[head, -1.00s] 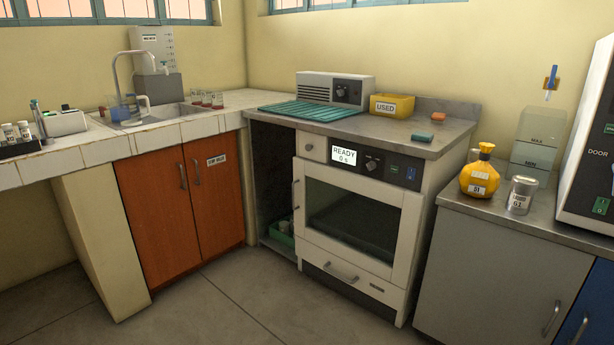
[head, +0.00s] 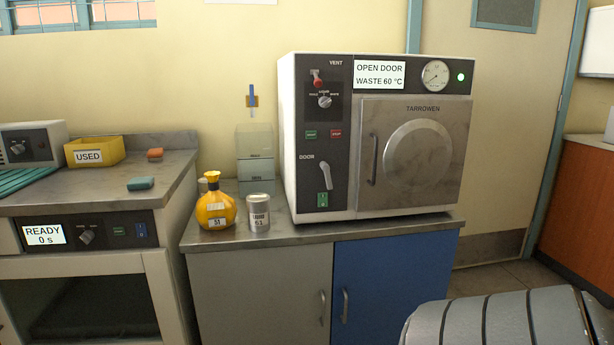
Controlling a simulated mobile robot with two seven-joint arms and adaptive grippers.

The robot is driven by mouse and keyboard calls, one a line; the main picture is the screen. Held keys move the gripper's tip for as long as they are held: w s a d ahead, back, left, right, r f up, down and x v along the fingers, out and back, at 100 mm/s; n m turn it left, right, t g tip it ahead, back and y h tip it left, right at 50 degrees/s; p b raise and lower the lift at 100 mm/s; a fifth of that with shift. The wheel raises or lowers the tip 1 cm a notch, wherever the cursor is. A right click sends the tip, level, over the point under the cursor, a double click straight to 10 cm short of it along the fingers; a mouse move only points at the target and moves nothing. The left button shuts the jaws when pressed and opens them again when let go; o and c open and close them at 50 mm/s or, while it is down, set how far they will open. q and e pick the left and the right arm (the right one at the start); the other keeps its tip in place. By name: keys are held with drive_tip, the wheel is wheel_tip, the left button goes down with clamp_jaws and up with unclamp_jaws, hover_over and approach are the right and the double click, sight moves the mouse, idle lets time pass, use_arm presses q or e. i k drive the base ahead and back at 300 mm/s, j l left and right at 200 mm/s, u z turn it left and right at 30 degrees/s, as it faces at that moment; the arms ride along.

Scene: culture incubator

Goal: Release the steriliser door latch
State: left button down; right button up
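The steriliser (head: 300,200) is a white box with a dark control panel, standing on the metal counter at the centre right. Its door (head: 450,155) is grey metal with a round boss and a vertical dark handle (head: 373,158), and it looks shut. The door latch (head: 325,175) is a pale lever under the word DOOR, hanging roughly upright. The display (head: 379,75) reads "OPEN DOOR WASTE 60 °C". A round gauge and a lit green lamp (head: 461,77) sit to its right. Neither gripper shows; a ribbed grey part of mine fills the lower right corner.
A yellow flask (head: 215,207), a metal canister (head: 258,213) and a clear container (head: 255,155) stand left of the steriliser. The yellow USED bin (head: 95,151) and two sponges lie on the left counter. Cupboards are below the steriliser.

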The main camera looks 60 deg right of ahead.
sight(324, 165)
drive_tip(key=i+l+z, duration=0.1)
drive_tip(key=i+z, duration=0.2)
drive_tip(key=z, duration=0.2)
drive_tip(key=i+z, duration=0.25)
drive_tip(key=z, duration=0.2)
